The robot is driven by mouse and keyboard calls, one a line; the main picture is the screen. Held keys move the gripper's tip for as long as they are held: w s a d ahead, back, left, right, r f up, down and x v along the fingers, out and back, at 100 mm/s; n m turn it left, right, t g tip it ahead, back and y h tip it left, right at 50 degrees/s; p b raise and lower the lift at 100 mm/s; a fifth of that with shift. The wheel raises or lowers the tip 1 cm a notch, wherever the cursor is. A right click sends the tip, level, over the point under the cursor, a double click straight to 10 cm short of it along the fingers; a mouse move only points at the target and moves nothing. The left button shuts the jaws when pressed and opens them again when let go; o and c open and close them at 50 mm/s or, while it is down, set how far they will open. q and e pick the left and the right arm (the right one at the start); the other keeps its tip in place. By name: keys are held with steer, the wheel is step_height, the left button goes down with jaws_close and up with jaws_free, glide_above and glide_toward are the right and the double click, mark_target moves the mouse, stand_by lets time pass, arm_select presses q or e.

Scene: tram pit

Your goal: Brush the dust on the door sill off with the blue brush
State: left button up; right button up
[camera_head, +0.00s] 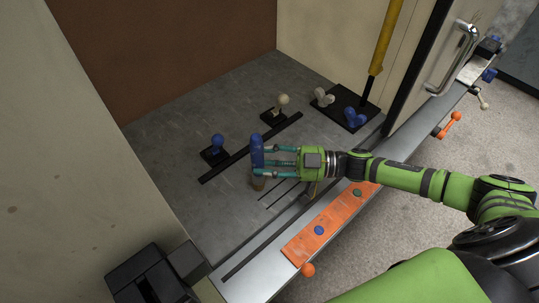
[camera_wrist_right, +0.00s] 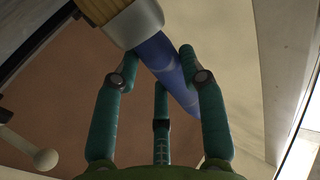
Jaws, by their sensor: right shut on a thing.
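The blue brush (camera_head: 257,152) is held roughly upright, its handle up and its tan bristle end low over the grey floor, inside the sill. Whether the bristles touch the floor I cannot tell. My right gripper (camera_head: 272,157) is shut on the blue handle. In the right wrist view, its fingers (camera_wrist_right: 162,88) are around the blue handle (camera_wrist_right: 160,55), with the pale ferrule (camera_wrist_right: 132,24) beyond. The metal door sill (camera_head: 240,279) runs diagonally from lower left to upper right, under my right forearm. I cannot make out dust on it clearly. My left gripper is out of view.
An orange strip (camera_head: 304,243) with blue and green knobs lies along the sill. An orange ball (camera_head: 308,270) is at its edge. A yellow post (camera_head: 386,38) and door handle (camera_head: 452,58) are at right.

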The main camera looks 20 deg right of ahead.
steer(key=shift+s+a+p, duration=0.25)
steer(key=shift+a+p, duration=0.1)
steer(key=shift+a, duration=0.25)
steer(key=shift+s+a+p, duration=0.2)
steer(key=shift+a+p, duration=0.1)
steer(key=shift+a, duration=0.3)
steer(key=shift+a+f, duration=0.1)
steer(key=shift+a, duration=0.05)
